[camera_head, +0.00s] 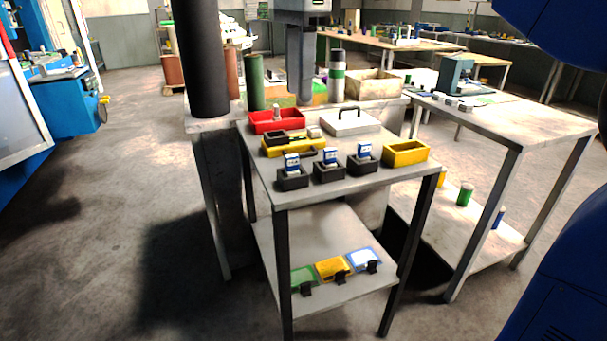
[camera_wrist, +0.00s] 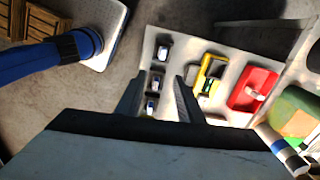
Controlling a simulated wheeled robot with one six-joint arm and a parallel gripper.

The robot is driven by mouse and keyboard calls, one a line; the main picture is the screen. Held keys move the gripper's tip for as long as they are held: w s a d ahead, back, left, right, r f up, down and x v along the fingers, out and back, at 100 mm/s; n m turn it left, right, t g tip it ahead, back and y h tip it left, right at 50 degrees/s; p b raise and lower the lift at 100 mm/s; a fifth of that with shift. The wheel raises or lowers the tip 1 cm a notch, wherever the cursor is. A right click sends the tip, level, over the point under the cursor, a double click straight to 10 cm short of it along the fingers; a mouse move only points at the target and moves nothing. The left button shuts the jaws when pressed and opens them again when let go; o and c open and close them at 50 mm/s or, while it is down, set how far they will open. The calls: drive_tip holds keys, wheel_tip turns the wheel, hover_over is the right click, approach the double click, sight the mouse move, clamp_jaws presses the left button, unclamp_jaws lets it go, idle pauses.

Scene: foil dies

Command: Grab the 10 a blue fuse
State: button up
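Three blue-and-white fuses stand upright in separate black holders along the front of the table in the head view: a left one (camera_head: 291,161), a middle one (camera_head: 330,155) and a right one (camera_head: 364,151). Their ratings are too small to read, so I cannot tell which is the 10 A one. In the wrist view the holders form a column, with a top fuse (camera_wrist: 163,51), a middle one (camera_wrist: 155,84) and a lower one (camera_wrist: 150,106). My gripper (camera_wrist: 160,80) is open and empty, above the table, its fingers either side of this row in the picture.
Behind the fuses are a yellow tray (camera_head: 268,151), a red bin (camera_head: 262,127), a white case (camera_head: 350,124) and, at right, a yellow bin (camera_head: 405,153). The lower shelf (camera_head: 320,230) holds coloured cards. Another table (camera_head: 540,127) stands to the right.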

drive_tip(key=a+r, duration=0.1)
hover_over(292, 156)
drive_tip(key=shift+m, duration=0.4)
drive_tip(key=f, duration=1.1)
drive_tip(key=shift+s, duration=0.25)
drive_tip(key=shift+w+f, duration=0.15)
drive_tip(key=shift+f, duration=1.45)
drive_tip(key=shift+w+f, duration=0.15)
drive_tip(key=shift+f, duration=1.4)
clamp_jaws()
